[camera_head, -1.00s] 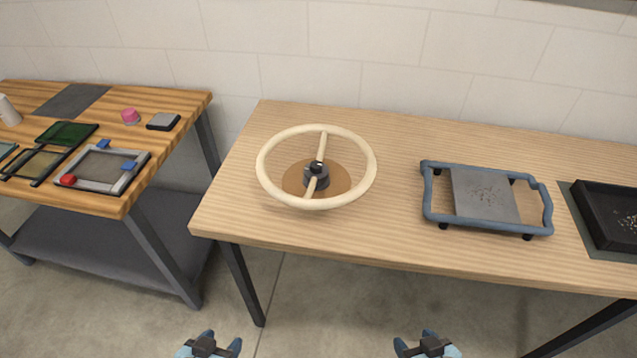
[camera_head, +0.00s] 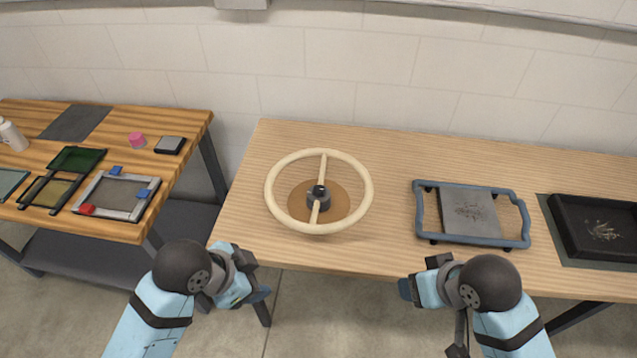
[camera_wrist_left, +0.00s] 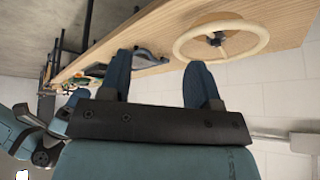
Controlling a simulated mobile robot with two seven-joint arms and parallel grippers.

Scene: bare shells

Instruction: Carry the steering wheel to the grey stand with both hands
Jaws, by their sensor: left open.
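The cream steering wheel (camera_head: 318,199), with a single crossbar and dark hub, lies over a round brown disc on the light wooden table. My left gripper (camera_head: 262,287) is open and empty at the table's front edge, in front and left of the wheel. In the left wrist view, its blue fingers (camera_wrist_left: 159,72) are apart and the wheel (camera_wrist_left: 222,40) shows beyond them. My right gripper (camera_head: 408,289) is at the front edge, right of the wheel and apart from it; its finger gap is hidden.
A blue-framed tray with a grey plate (camera_head: 469,212) stands right of the wheel. Farther right is a black tray (camera_head: 598,228). A separate table (camera_head: 110,226) at left holds frames and small items. The table around the wheel is clear.

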